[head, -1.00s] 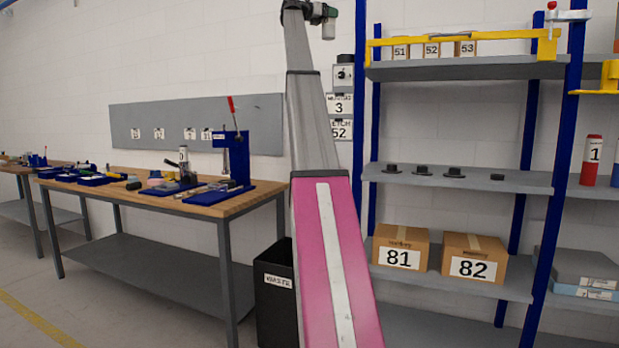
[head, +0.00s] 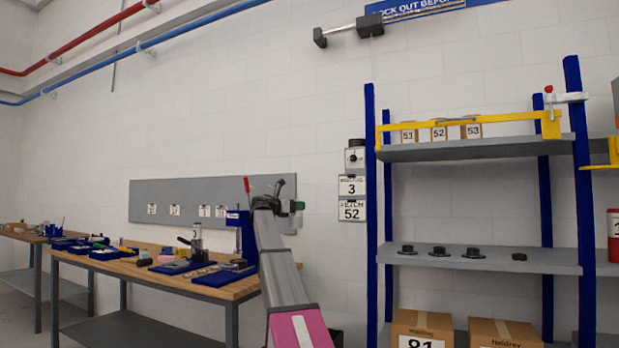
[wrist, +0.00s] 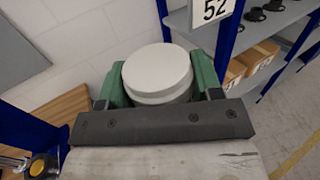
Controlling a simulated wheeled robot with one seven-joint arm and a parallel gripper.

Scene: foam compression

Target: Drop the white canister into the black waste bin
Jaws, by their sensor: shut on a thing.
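The white canister (wrist: 158,70) is a round, pale cylinder with a stepped lid, seen from above in the wrist view. My gripper (wrist: 158,88) is shut on it, with a green finger on each side. In the head view my gripper (head: 284,207) is in front of the wall near the bench's right end; the canister is too small there to make out clearly. A dark sliver at the bottom edge, right of my arm, looks like the black waste bin (head: 337,338); the rest of it is hidden or out of frame.
A workbench (head: 120,262) with a blue press (head: 246,235) stands left of my arm. A blue-post shelf rack (head: 480,259) with black knobs and numbered boxes stands to the right.

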